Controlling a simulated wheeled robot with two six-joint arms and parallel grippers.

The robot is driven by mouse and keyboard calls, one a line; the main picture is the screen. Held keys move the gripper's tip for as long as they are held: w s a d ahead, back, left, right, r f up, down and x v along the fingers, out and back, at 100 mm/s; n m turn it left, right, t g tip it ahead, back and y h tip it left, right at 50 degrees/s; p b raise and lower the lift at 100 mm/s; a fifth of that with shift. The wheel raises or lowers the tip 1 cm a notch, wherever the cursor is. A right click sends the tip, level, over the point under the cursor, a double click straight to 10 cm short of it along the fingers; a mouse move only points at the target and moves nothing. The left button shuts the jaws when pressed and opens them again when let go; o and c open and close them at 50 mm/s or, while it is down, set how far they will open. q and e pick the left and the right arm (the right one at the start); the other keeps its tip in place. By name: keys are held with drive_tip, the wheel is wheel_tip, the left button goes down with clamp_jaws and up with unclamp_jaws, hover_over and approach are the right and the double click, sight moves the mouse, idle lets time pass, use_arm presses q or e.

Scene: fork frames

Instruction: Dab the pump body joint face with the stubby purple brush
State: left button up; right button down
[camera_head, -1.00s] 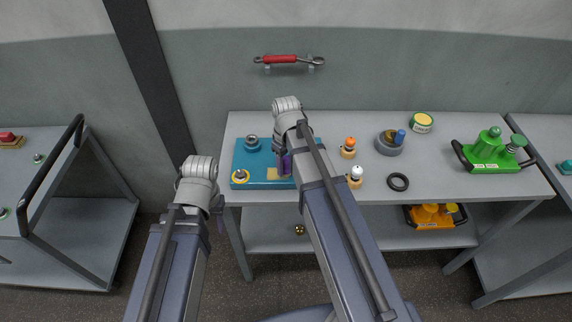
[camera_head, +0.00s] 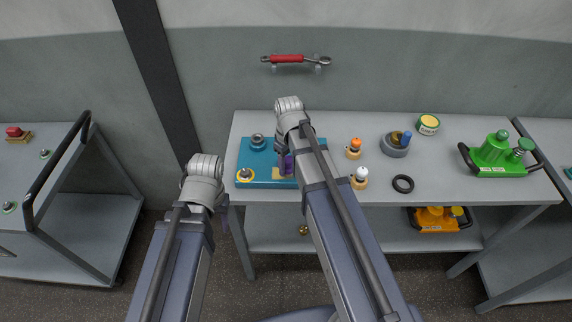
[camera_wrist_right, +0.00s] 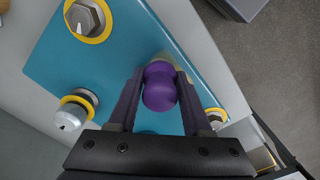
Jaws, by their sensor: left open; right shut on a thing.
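The purple brush (camera_wrist_right: 160,88) is upright between the fingers of my right gripper (camera_wrist_right: 158,80), which is shut on it. In the head view the brush (camera_head: 288,164) stands over the right part of a flat teal block with ringed bolts, apparently the pump body (camera_head: 262,165). The block also fills much of the right wrist view (camera_wrist_right: 110,75). A pale tan patch (camera_head: 278,171) shows beside the brush on the block. The brush tip is hidden, so contact cannot be told. My left gripper (camera_head: 224,222) is open, low at the table's front left corner.
Orange-topped (camera_head: 354,147) and white-topped (camera_head: 360,177) bottles stand right of the block. A red-handled wrench (camera_head: 288,58) hangs on the wall.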

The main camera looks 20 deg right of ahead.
drive_tip(key=shift+s+d, duration=0.2)
drive_tip(key=shift+d, duration=0.3)
drive_tip(key=shift+w+a, duration=0.3)
drive_tip(key=shift+a, duration=0.5)
drive_tip(key=shift+d, duration=0.15)
drive_tip(key=shift+s+d, duration=0.3)
drive_tip(key=shift+d, duration=0.35)
drive_tip(key=shift+w+a, duration=0.1)
drive_tip(key=shift+a, duration=0.05)
drive_tip(key=shift+w+a+r, duration=0.1)
drive_tip(key=shift+w+a, duration=0.1)
drive_tip(key=shift+a, duration=0.45)
